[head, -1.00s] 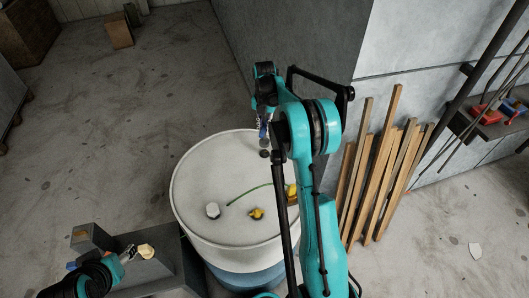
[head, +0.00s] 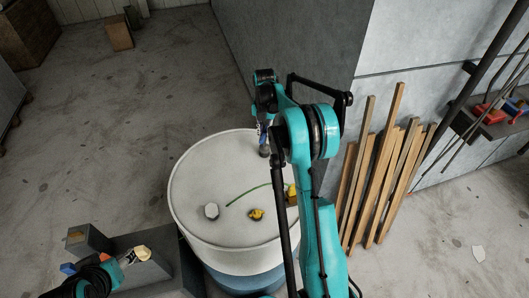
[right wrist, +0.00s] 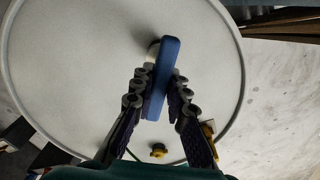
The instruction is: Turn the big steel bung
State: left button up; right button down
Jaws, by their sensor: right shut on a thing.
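A white drum (head: 238,170) with a blue lower part stands in the middle. My right gripper (right wrist: 160,92) is over the far part of its lid, shut on a blue bar-shaped tool (right wrist: 164,75). Beside the tool's far end a short grey piece (right wrist: 153,48) shows; whether it belongs to the tool or the lid I cannot tell. In the head view the tool's dark lower end (head: 264,151) is at the lid. A pale grey many-sided bung (head: 212,211) sits at the lid's near left. My left gripper (head: 128,258) is at lower left; its jaws are unclear.
A yellow part (head: 257,214), a green cord (head: 247,195) and another yellow thing (head: 291,192) are on the lid. A cream piece (head: 144,252) is on a grey stand (head: 152,274) by my left gripper. Wooden planks (head: 380,180) lean on the right wall.

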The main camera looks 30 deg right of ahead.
jog(key=shift+f+b, duration=0.8)
jog(key=shift+f, duration=0.4)
dwell(0.4)
jog(key=m, duration=0.5)
jog(key=m+b, duration=0.1)
jog(key=m, duration=0.4)
jog(key=shift+m, duration=0.4)
jog(key=m, duration=0.5)
jog(key=shift+s+m, duration=0.1)
jog(key=shift+m, duration=0.3)
jog(key=m, duration=0.4)
jog(key=shift+b, duration=0.3)
jog(key=shift+r, duration=0.15)
